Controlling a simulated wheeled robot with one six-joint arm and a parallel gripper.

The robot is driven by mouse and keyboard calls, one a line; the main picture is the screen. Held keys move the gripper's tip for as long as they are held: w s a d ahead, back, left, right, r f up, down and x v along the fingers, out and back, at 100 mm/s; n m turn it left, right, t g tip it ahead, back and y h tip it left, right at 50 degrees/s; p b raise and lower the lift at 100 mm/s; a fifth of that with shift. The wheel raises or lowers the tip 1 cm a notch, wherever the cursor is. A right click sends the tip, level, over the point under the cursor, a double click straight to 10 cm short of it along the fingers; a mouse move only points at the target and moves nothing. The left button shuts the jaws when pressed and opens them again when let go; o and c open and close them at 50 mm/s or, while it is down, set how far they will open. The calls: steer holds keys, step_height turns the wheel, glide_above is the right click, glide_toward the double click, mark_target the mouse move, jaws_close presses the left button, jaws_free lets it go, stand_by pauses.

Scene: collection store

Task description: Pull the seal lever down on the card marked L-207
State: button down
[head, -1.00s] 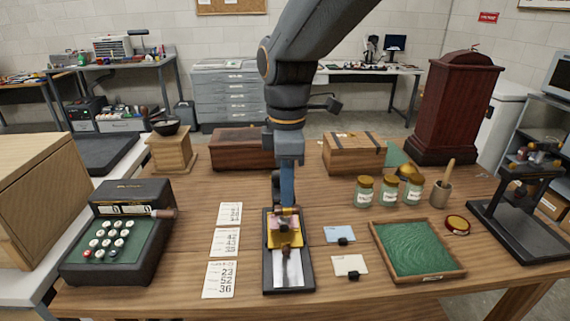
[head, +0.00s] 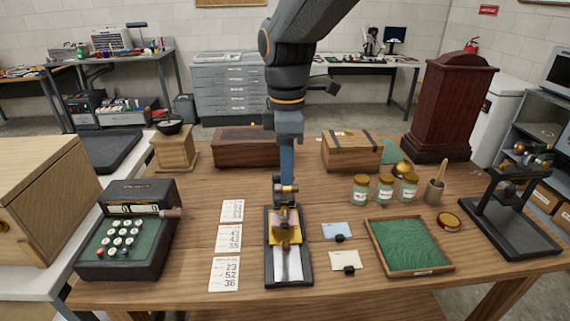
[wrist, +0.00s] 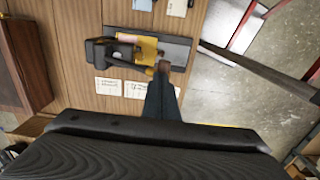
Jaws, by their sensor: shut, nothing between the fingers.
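A black seal press (head: 270,262) stands near the table's front middle, with a yellow plate (head: 286,236) over a white card (head: 294,264). I cannot read the marking on this card. A brown knob shows on the press (head: 284,214), probably the lever's end. My gripper (head: 286,196) points down at the press, shut and empty, its tips at or just behind the knob. In the wrist view the press (wrist: 176,50) lies at the top, with its yellow plate (wrist: 145,50), and my gripper (wrist: 162,74) reaches to the knob. I cannot tell whether they touch.
Number cards (head: 228,238) lie left of the press, beside a black calculating machine (head: 128,240). A blue card (head: 336,230) and a cream card (head: 346,261) lie right of it, then a green tray (head: 448,266). Jars (head: 384,188) and boxes (head: 352,154) stand behind.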

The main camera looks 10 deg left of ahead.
steer(key=shift+w+r+p, duration=0.2)
steer(key=shift+r+p, duration=0.1)
steer(key=shift+r, duration=0.35)
steer(key=shift+w+a+r+p, duration=0.1)
steer(key=shift+w+r+p, duration=0.3)
steer(key=shift+r+p, duration=0.25)
steer(key=shift+w+a+r+p, duration=0.1)
steer(key=shift+w+r+p, duration=0.25)
steer(key=shift+r+p, duration=0.25)
step_height(320, 180, up, 5)
steer(key=p, duration=0.4)
